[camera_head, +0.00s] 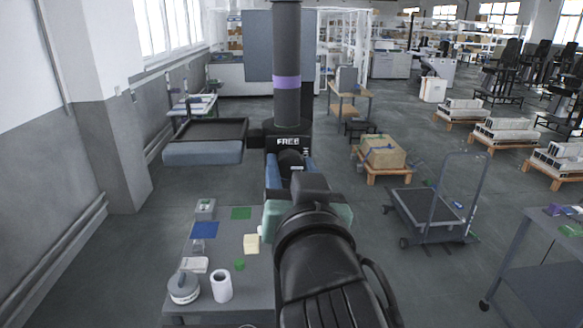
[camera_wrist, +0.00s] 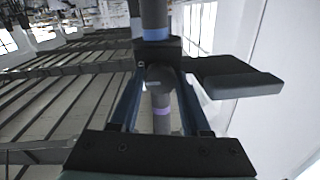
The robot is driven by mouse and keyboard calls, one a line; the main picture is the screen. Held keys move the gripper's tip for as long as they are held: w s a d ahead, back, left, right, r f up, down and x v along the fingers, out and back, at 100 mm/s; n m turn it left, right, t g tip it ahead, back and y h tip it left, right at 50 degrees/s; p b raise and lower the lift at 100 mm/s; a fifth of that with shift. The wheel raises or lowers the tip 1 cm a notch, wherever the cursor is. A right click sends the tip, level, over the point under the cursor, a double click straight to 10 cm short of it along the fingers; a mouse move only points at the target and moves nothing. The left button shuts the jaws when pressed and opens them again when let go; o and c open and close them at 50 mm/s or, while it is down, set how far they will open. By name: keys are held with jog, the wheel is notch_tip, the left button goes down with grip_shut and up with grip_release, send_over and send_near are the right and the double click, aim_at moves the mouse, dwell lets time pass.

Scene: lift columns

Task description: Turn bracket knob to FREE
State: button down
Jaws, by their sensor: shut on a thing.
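The dark bracket (camera_head: 270,136) sits on the grey column (camera_head: 287,45) in the head view, with the word FREE in white on its face. The dark knob (camera_head: 291,158) is below that word and partly hidden by my gripper. In the wrist view the rounded knob (camera_wrist: 158,74) lies between the fingertips. My gripper (camera_head: 289,167) reaches the bracket front, its blue fingers on both sides of the knob and shut on it; it also shows in the wrist view (camera_wrist: 159,82). The knob's pointer cannot be made out.
A purple band (camera_head: 287,82) rings the column above the bracket. A dark-topped platform (camera_head: 205,130) is left of the bracket. A grey table (camera_head: 205,300) with small items stands below left. A cart (camera_head: 430,215) stands right; floor between is clear.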

jog(key=shift+n, duration=0.4)
jog(key=n+b, duration=0.2)
jog(key=n, duration=0.1)
jog(key=shift+a+n, duration=0.1)
jog(key=shift+n, duration=0.2)
jog(key=n+b, duration=0.2)
jog(key=n, duration=0.2)
jog(key=shift+g, duration=0.3)
jog(key=n+b, duration=0.2)
jog(key=n, duration=0.2)
jog(key=shift+n+h, duration=0.3)
jog(key=shift+h, duration=0.1)
jog(key=shift+r+n+b, duration=0.1)
jog(key=shift+n+b, duration=0.95)
jog(key=shift+n, duration=1.05)
jog(key=shift+c, duration=1.9)
grip_release()
